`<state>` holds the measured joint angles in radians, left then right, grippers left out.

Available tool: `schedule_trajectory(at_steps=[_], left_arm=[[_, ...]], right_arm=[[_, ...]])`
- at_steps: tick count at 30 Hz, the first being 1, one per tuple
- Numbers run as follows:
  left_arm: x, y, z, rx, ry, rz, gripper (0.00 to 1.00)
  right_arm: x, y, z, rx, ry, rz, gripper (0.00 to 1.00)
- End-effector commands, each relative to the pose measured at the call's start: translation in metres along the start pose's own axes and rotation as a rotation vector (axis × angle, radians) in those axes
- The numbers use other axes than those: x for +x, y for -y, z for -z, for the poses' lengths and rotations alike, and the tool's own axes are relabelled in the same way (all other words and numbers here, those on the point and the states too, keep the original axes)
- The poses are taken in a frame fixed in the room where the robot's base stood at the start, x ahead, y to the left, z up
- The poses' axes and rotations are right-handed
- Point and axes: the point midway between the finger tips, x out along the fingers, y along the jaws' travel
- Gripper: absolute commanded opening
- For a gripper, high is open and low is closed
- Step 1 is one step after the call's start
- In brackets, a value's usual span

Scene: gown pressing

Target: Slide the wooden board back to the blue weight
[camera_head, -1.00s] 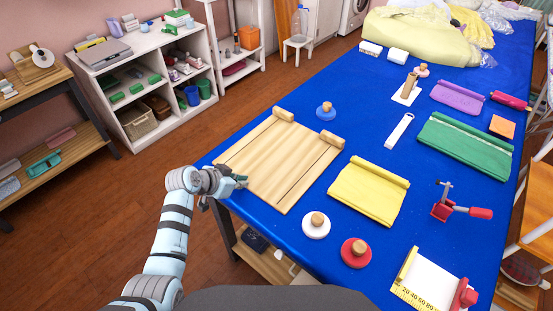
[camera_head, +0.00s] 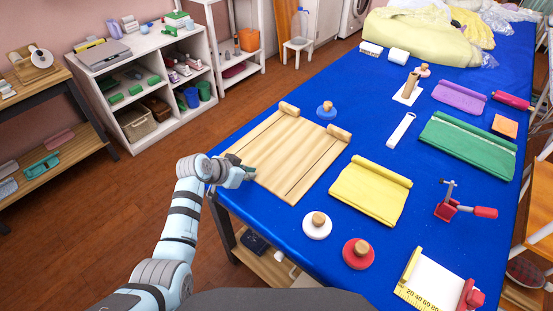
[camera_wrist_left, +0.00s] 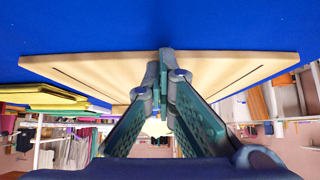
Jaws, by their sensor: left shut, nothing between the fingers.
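The wooden board (camera_head: 283,158) lies flat on the blue tabletop, with two raised end blocks along its far edge. The blue weight (camera_head: 326,112), with a wooden knob, stands just beyond that far edge; a narrow strip of blue seems to show between them. My left gripper (camera_head: 250,174) is at the board's near-left edge. In the left wrist view its fingers (camera_wrist_left: 165,65) are shut with nothing between them, and their tips meet the edge of the board (camera_wrist_left: 100,68), apparently touching it. My right gripper is out of view.
A folded yellow cloth (camera_head: 370,191) lies close to the board's right side. A white weight (camera_head: 317,225) and a red weight (camera_head: 358,253) stand in front. A red clamp (camera_head: 462,207) and green cloth (camera_head: 468,145) are farther right.

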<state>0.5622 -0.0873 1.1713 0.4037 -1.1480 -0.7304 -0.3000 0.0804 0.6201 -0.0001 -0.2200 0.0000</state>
Motion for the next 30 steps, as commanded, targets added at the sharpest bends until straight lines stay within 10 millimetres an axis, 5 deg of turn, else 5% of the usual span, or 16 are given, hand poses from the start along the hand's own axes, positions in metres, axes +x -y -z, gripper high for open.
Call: schedule_trajectory(at_steps=[30], left_arm=[[0.022,-0.001,0.022,-0.001,0.002,-0.002,0.0]], right_arm=[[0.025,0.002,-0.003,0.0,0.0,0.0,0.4]])
